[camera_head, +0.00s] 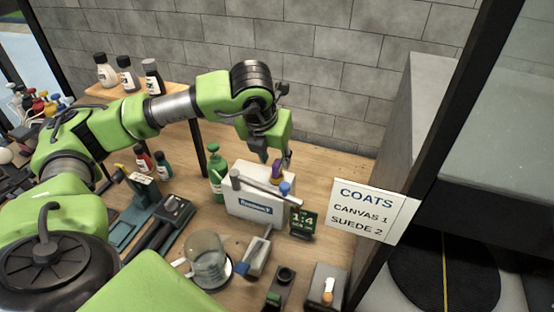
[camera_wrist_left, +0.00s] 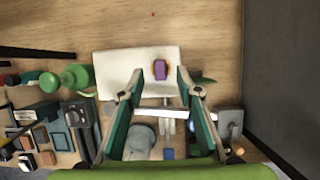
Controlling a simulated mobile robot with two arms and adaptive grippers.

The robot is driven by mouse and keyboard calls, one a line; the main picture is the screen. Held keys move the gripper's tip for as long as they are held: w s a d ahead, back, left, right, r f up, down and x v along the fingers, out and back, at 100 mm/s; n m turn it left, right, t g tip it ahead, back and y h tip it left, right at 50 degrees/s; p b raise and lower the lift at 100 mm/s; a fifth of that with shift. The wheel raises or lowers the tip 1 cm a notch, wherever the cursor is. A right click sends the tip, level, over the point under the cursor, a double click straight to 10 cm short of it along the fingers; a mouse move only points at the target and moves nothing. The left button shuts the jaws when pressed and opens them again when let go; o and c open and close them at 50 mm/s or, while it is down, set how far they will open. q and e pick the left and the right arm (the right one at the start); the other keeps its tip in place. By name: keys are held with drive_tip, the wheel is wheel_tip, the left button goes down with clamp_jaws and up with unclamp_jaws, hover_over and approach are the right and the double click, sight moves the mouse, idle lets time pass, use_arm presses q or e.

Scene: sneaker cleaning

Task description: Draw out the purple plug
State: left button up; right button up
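The purple plug (camera_head: 276,174) stands on top of a white box (camera_head: 246,209); a yellow-orange edge shows around it. In the left wrist view the purple plug (camera_wrist_left: 160,69) is between the lines of the two fingers, close to their tips, with space on both sides. My left gripper (camera_head: 273,155) is right above the plug in the head view, pointing down. In the left wrist view my left gripper (camera_wrist_left: 158,78) has its fingers spread and nothing is held. Whether the fingertips reach down to the plug's height I cannot tell. My right gripper is not in view.
A grey bar and a blue knob (camera_head: 285,188) are on the box. A green bottle (camera_head: 216,172) stands left of it, a small green display (camera_head: 303,223) to its right. A glass jar (camera_head: 207,262) is in front. A COATS sign (camera_head: 366,212) is at right.

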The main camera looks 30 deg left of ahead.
sight(276, 163)
use_arm(q)
drive_tip(key=shift+p+x, duration=0.4)
drive_tip(key=shift+x, duration=1.8)
clamp_jaws()
